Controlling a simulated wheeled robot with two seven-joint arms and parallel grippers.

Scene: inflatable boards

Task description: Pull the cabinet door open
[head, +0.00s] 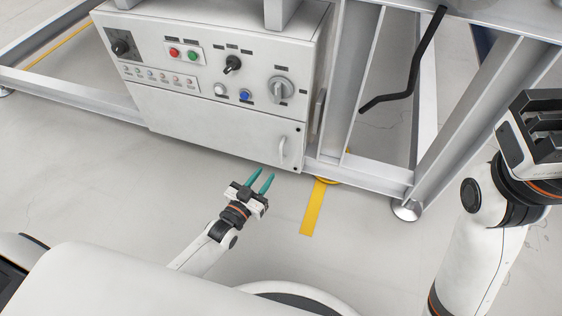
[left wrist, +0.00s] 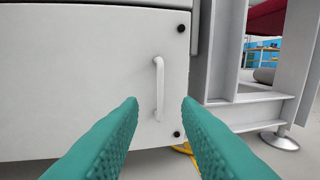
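The cabinet door (head: 210,125) is the plain light grey lower panel of the control box, and it looks shut. Its white upright handle (head: 282,150) sits near the door's right edge. In the left wrist view the handle (left wrist: 159,88) stands between and beyond the two teal fingers. My left gripper (head: 262,178) is open and empty, in front of the door and a little left of the handle, apart from it. My right gripper (head: 545,125) is raised at the right edge, far from the door; its fingertips are not clear.
The control panel (head: 215,65) with knobs and buttons is above the door. A grey metal frame (head: 365,175) with a foot (head: 407,209) stands right of the cabinet. A black bent bar (head: 412,75) hangs there. Yellow tape (head: 314,207) marks the floor. Floor before the door is clear.

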